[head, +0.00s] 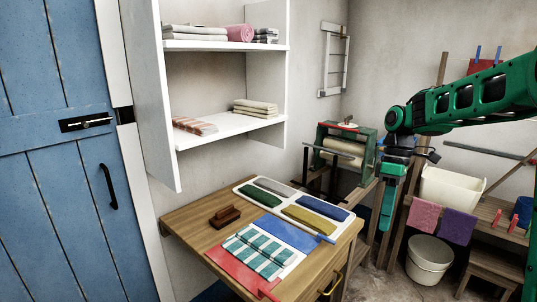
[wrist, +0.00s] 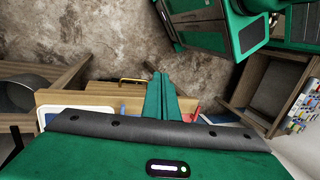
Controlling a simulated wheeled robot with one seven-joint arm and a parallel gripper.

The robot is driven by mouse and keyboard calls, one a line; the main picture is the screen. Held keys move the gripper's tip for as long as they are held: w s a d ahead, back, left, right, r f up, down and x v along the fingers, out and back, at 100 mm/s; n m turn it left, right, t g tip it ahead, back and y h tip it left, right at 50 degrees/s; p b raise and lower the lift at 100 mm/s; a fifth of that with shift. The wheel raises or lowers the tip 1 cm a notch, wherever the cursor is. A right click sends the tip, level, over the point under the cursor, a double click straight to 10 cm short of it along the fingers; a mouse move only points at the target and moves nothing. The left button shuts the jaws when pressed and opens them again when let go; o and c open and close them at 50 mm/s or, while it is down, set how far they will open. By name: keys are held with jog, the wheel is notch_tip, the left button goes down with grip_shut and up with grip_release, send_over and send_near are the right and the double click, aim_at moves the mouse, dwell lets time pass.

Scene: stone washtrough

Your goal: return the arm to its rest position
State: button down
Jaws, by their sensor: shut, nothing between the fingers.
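My green arm (head: 480,92) reaches in from the right edge of the head view and bends down at the wrist. My gripper (head: 384,226) hangs pointing down, to the right of the wooden table and apart from it. In the wrist view its two green fingers (wrist: 161,78) lie together, shut, with nothing between them.
The wooden table (head: 185,218) carries a white tray (head: 240,187) of folded cloths, a brown brush (head: 225,217) and a striped cloth (head: 258,252). White shelves (head: 225,128) hang left.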

jog(key=s+d+f+m+t, duration=0.1)
jog(key=s+d+m, duration=0.2)
jog(key=s, duration=0.7)
jog(key=s+d+f+m+t+h, duration=0.1)
jog(key=s+d+m, duration=0.3)
jog(key=s+m, duration=0.4)
jog(key=s+d+f+m+t, duration=0.1)
jog(key=s+d+m, duration=0.2)
jog(key=s+m, duration=0.3)
jog(key=s, duration=0.5)
jog(key=shift+s+d+f, duration=0.3)
jog(key=shift+f, duration=0.05)
jog(key=shift+w+f+h, duration=0.25)
jog(key=shift+w+h, duration=0.05)
jog(key=shift+w, duration=0.35)
